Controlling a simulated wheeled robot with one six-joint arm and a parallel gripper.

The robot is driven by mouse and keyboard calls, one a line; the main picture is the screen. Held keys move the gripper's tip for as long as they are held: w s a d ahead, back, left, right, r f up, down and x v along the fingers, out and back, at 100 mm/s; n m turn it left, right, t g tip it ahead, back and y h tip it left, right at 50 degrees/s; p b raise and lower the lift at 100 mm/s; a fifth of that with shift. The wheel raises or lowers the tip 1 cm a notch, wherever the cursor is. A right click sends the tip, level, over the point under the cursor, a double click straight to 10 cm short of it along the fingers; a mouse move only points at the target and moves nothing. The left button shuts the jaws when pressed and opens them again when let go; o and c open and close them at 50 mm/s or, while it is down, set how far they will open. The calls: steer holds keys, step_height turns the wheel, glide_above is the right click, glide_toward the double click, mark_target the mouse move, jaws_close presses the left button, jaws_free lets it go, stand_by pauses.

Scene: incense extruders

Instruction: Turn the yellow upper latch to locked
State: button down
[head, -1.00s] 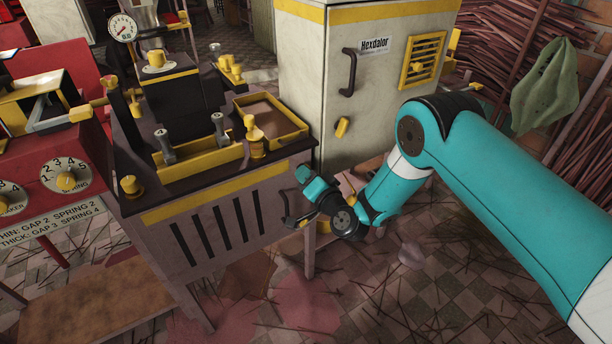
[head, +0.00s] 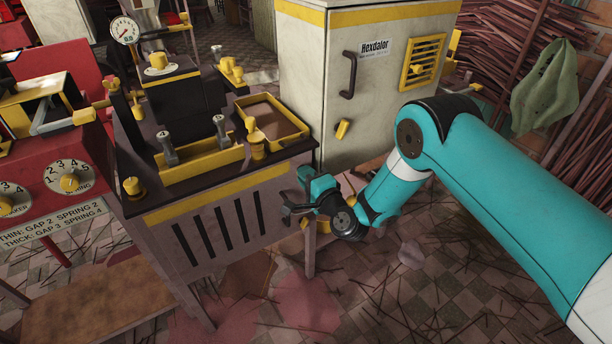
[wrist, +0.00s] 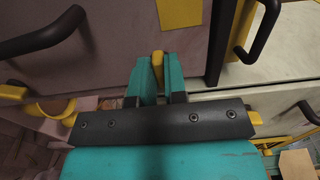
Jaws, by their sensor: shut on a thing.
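My gripper (head: 288,209) is at the right end of the dark-topped machine (head: 228,222), beside its slatted front. In the wrist view, my gripper (wrist: 158,76) has its two teal fingers closed on a narrow yellow latch (wrist: 157,62), which stands up between them. The latch sits close to a seam between panels. Its base is hidden by the fingers, so I cannot read its locked or unlocked position. In the head view the wrist covers that spot, and the held latch cannot be made out.
In the wrist view, dark bar handles stand at the left (wrist: 42,36) and right (wrist: 262,30), near the fingers. A pale cabinet (head: 385,110) with a yellow knob (head: 343,130) stands behind the wrist. Scattered sticks lie on the tiled floor (head: 400,305).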

stand_by(0.4)
steer(key=c, duration=1.2)
jaws_free()
steer(key=shift+o, duration=0.2)
steer(key=shift+f, duration=0.1)
steer(key=b+v, duration=1.7)
steer(key=b, duration=1.2)
steer(key=shift+s+d+b, duration=0.2)
steer(key=shift+b, duration=0.1)
